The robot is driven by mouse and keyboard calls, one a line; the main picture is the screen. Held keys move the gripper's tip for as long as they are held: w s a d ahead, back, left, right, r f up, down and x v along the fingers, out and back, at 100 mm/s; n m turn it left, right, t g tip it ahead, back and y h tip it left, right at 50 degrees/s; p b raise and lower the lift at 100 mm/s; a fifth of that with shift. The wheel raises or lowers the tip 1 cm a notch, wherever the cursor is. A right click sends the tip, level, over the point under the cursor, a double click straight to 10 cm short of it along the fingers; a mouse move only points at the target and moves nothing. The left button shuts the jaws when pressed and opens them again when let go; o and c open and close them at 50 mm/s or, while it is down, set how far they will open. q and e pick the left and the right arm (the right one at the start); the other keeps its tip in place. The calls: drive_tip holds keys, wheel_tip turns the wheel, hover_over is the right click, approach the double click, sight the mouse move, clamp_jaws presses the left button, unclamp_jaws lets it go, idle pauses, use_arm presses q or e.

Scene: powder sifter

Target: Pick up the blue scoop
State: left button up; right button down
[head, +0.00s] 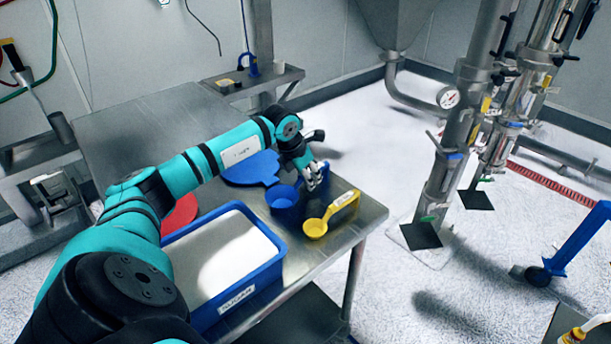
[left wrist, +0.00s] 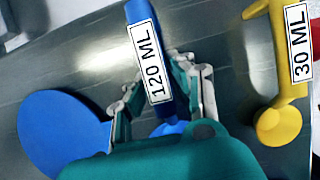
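The blue scoop (head: 282,198) sits on the metal table. Its handle with a 120 ML label shows in the left wrist view (left wrist: 150,65), and its cup is partly hidden behind my gripper body there. My left gripper (head: 314,182) is at the handle, with a finger on each side in the wrist view (left wrist: 158,72). The fingertips close in on the handle with no clear gap. The scoop does not look clearly raised off the table. My right gripper is not in view.
A yellow 30 ML scoop (head: 315,228) lies just right of the blue one. A blue tub (head: 237,302) of white powder stands in front. A blue flat disc (head: 250,169) and a red one (head: 180,215) lie on the table. The table's right edge (head: 362,232) is close.

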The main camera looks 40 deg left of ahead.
use_arm(q)
clamp_jaws()
drive_tip(key=shift+r, duration=0.15)
wheel_tip(320, 180, up, 10)
drive_tip(key=shift+f+b, duration=0.1)
drive_tip(key=shift+b, duration=0.7)
